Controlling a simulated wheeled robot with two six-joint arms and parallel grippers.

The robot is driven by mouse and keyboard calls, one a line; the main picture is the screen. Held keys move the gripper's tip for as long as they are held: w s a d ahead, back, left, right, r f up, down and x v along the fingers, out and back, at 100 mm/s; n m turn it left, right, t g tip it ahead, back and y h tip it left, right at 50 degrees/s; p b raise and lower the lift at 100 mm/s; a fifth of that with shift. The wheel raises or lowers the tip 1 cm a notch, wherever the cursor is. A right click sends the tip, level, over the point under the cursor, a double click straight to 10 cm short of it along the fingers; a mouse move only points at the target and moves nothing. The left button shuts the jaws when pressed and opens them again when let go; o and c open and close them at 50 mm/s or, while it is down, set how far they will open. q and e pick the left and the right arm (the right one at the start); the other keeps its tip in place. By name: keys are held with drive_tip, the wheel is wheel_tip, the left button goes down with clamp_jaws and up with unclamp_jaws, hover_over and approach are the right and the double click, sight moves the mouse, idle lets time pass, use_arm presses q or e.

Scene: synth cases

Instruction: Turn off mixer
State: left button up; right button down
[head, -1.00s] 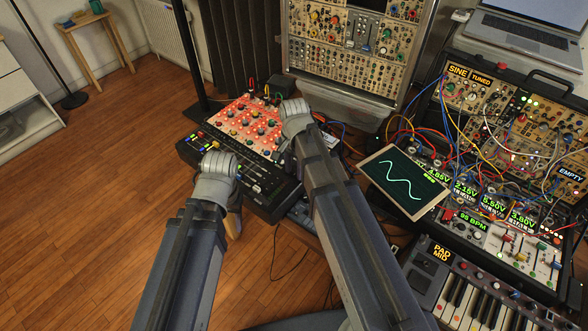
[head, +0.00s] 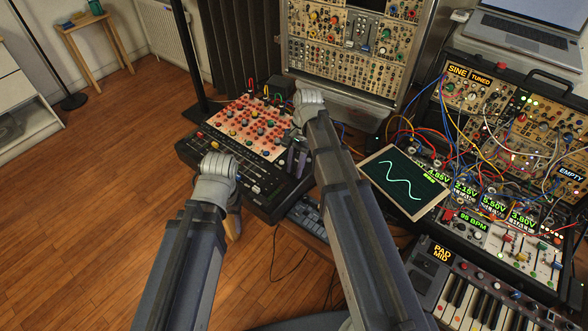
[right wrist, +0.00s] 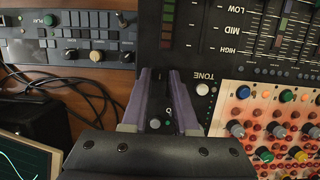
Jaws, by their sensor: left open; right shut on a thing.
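The mixer (head: 262,186) is a black desk with faders and a pale red panel of coloured knobs (head: 250,126), left of centre in the head view. My right gripper (head: 297,160) is at the mixer's right edge. Its purple fingers (right wrist: 160,100) are shut on a small control there, mostly hidden between them. My left gripper (head: 234,222) is open near the mixer's front left edge, its fingers partly hidden by its wrist.
A tilted screen with a wave (head: 404,182) stands right of my right arm. Patch cables and modules (head: 500,150) fill the right side, with a keyboard (head: 490,300) in front. A small blue-grey device (head: 308,216) lies beside the mixer. Wooden floor is clear at left.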

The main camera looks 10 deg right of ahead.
drive_tip(key=c, duration=0.7)
unclamp_jaws()
drive_tip(key=shift+r, duration=0.1)
drive_tip(key=p+v, duration=0.7)
drive_tip(key=shift+w+d+r+p, duration=0.1)
drive_tip(key=shift+d+r+p, duration=0.05)
drive_tip(key=shift+r+p, duration=0.2)
drive_tip(key=shift+f, duration=0.1)
